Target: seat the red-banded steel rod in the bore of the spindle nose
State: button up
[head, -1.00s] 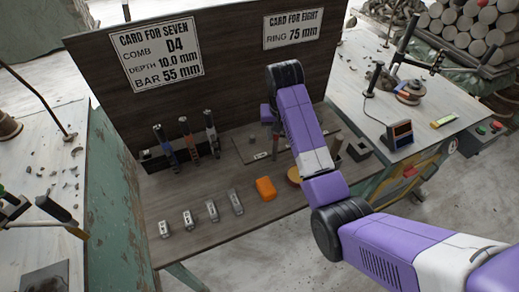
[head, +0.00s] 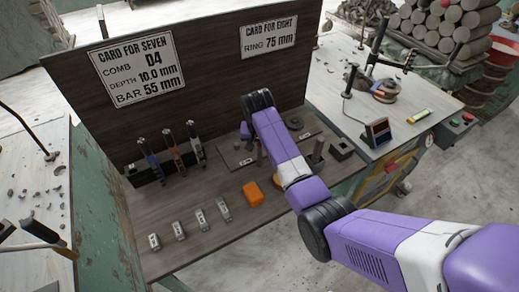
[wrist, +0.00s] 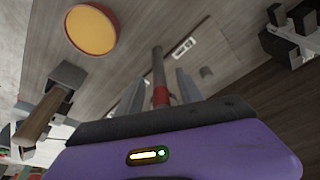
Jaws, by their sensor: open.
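In the wrist view the red-banded steel rod (wrist: 160,96) stands between the two grey fingers of my gripper (wrist: 158,88). The fingers are apart, with a gap visible on both sides of the rod. The rod's grey shaft runs away from the gripper, and its near end is hidden by the gripper body. In the head view my gripper (head: 247,133) is low over the back of the bench, largely hidden by my arm. I cannot surely pick out the spindle nose; a dark block with an opening (head: 341,149) stands at the bench's right end.
An orange block (head: 252,194) and several small metal blocks (head: 201,220) lie along the bench front. Several upright tools (head: 171,146) stand at the left. A yellow disc with a red rim (wrist: 92,30) and a wooden-handled piece (wrist: 42,115) are near the gripper.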

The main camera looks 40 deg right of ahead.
jog(key=shift+w+d+f, duration=0.1)
jog(key=shift+d+f, duration=0.05)
jog(key=shift+f, duration=0.5)
grip_shut()
jog(key=shift+r, duration=0.1)
dwell(0.8)
